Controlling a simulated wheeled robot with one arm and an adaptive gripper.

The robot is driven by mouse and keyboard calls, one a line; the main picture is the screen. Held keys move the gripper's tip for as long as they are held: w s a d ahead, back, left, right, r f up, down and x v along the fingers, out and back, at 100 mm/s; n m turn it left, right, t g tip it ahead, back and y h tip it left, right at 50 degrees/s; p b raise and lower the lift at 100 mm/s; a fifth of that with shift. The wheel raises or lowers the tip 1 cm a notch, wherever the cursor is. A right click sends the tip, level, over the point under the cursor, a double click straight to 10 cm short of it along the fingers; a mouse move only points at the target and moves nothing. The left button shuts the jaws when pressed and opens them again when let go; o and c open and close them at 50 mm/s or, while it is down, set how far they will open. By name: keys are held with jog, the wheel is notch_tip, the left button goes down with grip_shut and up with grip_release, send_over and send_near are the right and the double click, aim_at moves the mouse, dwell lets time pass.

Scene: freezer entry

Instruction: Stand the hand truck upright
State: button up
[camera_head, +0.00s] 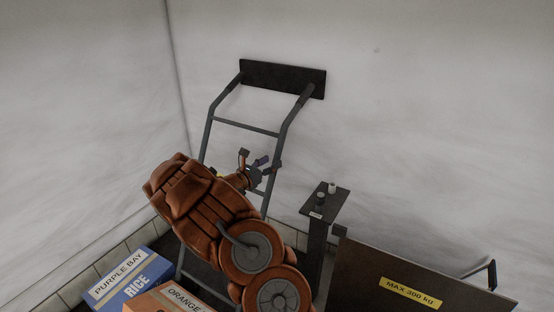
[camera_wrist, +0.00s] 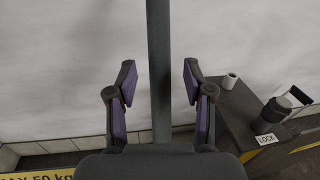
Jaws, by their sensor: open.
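The hand truck (camera_head: 208,133) is a grey tubular frame with crossbars and dark grips. It is tilted, with its top at a black plate (camera_head: 283,76) on the pale back wall. My arm hides much of its lower part. My gripper (camera_head: 262,166) is at the right rail, about halfway up the visible frame. In the wrist view, my gripper (camera_wrist: 160,78) is open, with one purple-padded finger on each side of a grey upright bar (camera_wrist: 159,50). Gaps show between the bar and both fingers. I cannot tell how deep the bar lies between them.
A dark post (camera_head: 318,240) with small knobs on top stands right of the frame; its LOCK label (camera_wrist: 266,139) shows in the wrist view. A panel (camera_head: 365,265) marked MAX 300 kg is at lower right. A blue rice box (camera_head: 125,281) and an orange box (camera_head: 165,300) are at lower left.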

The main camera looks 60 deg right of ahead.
aim_at(274, 160)
jog(key=shift+s+d, duration=0.15)
jog(key=shift+d, duration=0.85)
jog(key=shift+s+d, duration=0.1)
jog(key=shift+d, duration=0.9)
grip_shut()
